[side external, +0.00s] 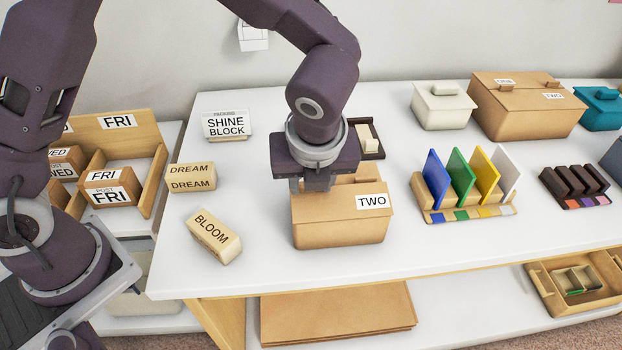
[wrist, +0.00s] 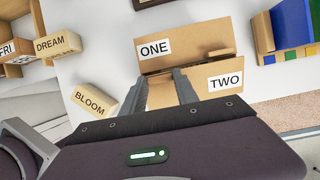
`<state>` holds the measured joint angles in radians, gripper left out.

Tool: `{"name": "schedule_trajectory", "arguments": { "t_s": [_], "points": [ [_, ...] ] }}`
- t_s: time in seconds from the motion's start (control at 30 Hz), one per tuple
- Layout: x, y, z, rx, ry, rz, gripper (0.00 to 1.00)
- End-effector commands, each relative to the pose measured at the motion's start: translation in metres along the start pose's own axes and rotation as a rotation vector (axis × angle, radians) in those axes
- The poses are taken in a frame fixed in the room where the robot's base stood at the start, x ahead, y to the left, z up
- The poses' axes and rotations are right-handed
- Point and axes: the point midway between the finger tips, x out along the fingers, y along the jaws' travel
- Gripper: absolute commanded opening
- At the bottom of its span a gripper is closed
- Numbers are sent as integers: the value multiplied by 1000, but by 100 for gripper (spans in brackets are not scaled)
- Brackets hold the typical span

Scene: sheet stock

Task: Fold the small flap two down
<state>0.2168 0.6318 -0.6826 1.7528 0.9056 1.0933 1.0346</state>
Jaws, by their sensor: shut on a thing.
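A tan cardboard box (side external: 340,232) stands near the front of the white table. Its small flap two (side external: 335,203), with a white TWO label, lies on the near side of the top; the flap also shows in the wrist view (wrist: 202,95). Flap one (wrist: 190,40), with a ONE label, is beyond it in the wrist view. A brown tab (wrist: 221,52) lies between the two labels. My gripper (side external: 318,186) is over the box's left half, left of the TWO label, shut on flap two. Its fingertips and the exact grip are partly hidden.
The BLOOM block (side external: 214,236) and DREAM blocks (side external: 191,178) lie left of the box. A rack of coloured panels (side external: 466,212) stands to the right. A closed sample box (side external: 525,110) is at the back right. The table directly around the box is clear.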

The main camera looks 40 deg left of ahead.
Motion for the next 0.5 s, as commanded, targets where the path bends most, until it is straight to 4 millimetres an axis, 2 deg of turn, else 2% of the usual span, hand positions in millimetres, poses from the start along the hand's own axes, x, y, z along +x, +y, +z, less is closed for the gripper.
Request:
{"name": "schedule_trajectory", "arguments": {
  "t_s": [0.3, 0.47, 0.5],
  "points": [
    [17, 0, 7, -5, 265, 4, 0],
    [16, 0, 6, 1, 272, 2, 0],
    [16, 0, 6, 1, 271, 2, 40]
  ]
}}
